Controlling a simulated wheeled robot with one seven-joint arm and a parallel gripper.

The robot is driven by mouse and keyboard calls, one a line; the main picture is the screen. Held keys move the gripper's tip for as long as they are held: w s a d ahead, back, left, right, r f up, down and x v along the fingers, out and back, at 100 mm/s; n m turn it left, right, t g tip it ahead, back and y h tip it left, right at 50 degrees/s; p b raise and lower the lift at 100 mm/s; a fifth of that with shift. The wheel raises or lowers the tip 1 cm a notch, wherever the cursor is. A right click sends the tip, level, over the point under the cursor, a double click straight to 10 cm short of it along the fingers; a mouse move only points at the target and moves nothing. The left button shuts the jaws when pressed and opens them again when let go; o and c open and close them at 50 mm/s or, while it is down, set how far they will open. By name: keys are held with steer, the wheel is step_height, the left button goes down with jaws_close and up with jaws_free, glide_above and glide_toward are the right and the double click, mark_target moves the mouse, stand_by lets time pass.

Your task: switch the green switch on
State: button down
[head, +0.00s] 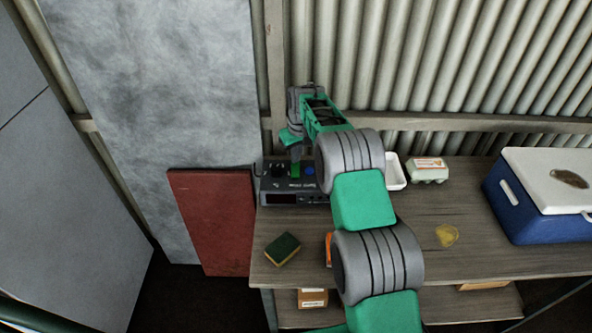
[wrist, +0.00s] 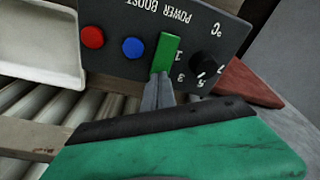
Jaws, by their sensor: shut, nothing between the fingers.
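The green switch (wrist: 166,52) is a narrow upright-looking rocker on the face of a dark control box (wrist: 120,60), which shows upside down in the wrist view. In the head view the green switch (head: 295,170) shows small on the control box (head: 275,198) at the back of the bench. My gripper (wrist: 158,82) is shut and empty. Its fingertips are right at the lower end of the switch in the wrist view; I cannot tell if they touch it. In the head view my gripper (head: 295,160) hangs down over the box.
Blue button (wrist: 133,48), red button (wrist: 92,37) and black knob (wrist: 207,62) flank the switch. The wooden bench (head: 290,265) holds a sponge (head: 283,250), white tray (head: 396,182), egg carton (head: 428,170), yellow item (head: 447,235) and blue cooler (head: 535,215). A red panel (head: 215,220) leans at the left.

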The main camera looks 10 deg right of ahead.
steer(key=shift+f, duration=0.5)
steer(key=shift+r+p, duration=1.45)
steer(key=shift+r, duration=2.05)
steer(key=shift+r, duration=0.1)
steer(key=s+r+m+t, duration=0.1)
steer(key=s+r+m, duration=0.1)
steer(key=s+r, duration=1.45)
steer(key=s+f+m+t, duration=0.1)
steer(key=s+f, duration=0.1)
steer(key=s, duration=1.8)
steer(key=shift+s+f+m+t+h+b, duration=0.3)
steer(key=shift+m+t, duration=0.1)
